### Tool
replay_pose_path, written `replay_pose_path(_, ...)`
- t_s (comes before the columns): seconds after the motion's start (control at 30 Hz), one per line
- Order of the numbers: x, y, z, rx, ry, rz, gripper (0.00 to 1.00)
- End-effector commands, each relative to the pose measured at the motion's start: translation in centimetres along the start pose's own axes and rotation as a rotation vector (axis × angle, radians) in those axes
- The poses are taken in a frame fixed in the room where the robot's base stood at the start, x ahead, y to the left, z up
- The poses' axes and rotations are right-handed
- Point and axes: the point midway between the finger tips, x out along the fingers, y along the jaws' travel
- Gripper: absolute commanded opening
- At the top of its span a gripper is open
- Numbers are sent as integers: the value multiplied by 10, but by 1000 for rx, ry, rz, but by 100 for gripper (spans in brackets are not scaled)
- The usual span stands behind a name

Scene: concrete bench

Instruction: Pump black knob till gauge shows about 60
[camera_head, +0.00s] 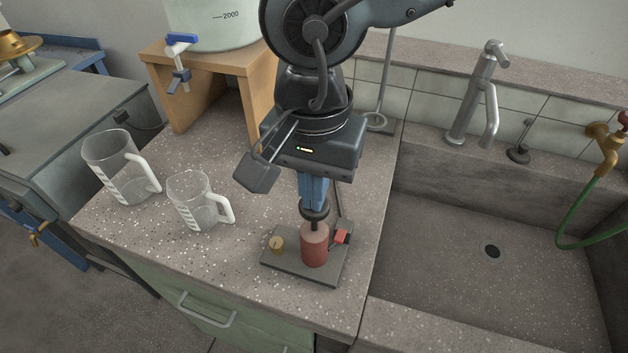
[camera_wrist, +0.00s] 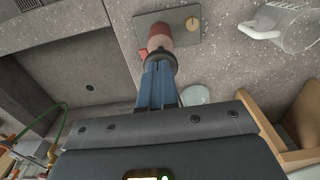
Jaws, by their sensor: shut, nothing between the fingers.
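The pump has a red cylinder (camera_head: 315,246) upright on a dark base plate (camera_head: 293,264) near the front of the bench. Its black knob (camera_head: 315,211) sits on top of the cylinder, with a short dark stem between them. My gripper (camera_head: 313,200) points down with its blue fingers shut, its tips at the top of the knob. The wrist view shows the fingers (camera_wrist: 158,84) ending at the knob, with the red cylinder (camera_wrist: 166,30) beyond. A small brass gauge (camera_head: 277,243) is on the plate's left; its reading is too small to tell. A red part (camera_head: 342,236) is on the right.
Two clear measuring jugs (camera_head: 202,205) (camera_head: 118,170) stand left of the pump. A wooden stand (camera_head: 210,85) holds a large container (camera_head: 222,25) behind. A sink (camera_head: 480,260) with a tap (camera_head: 478,95) lies right, past the bench edge.

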Motion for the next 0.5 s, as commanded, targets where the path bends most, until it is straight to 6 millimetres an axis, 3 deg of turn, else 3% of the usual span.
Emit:
replay_pose_path(0.17,4,0,0,0,-1,0,0)
replay_pose_path(0.5,41,0,1,0,-2,2,0)
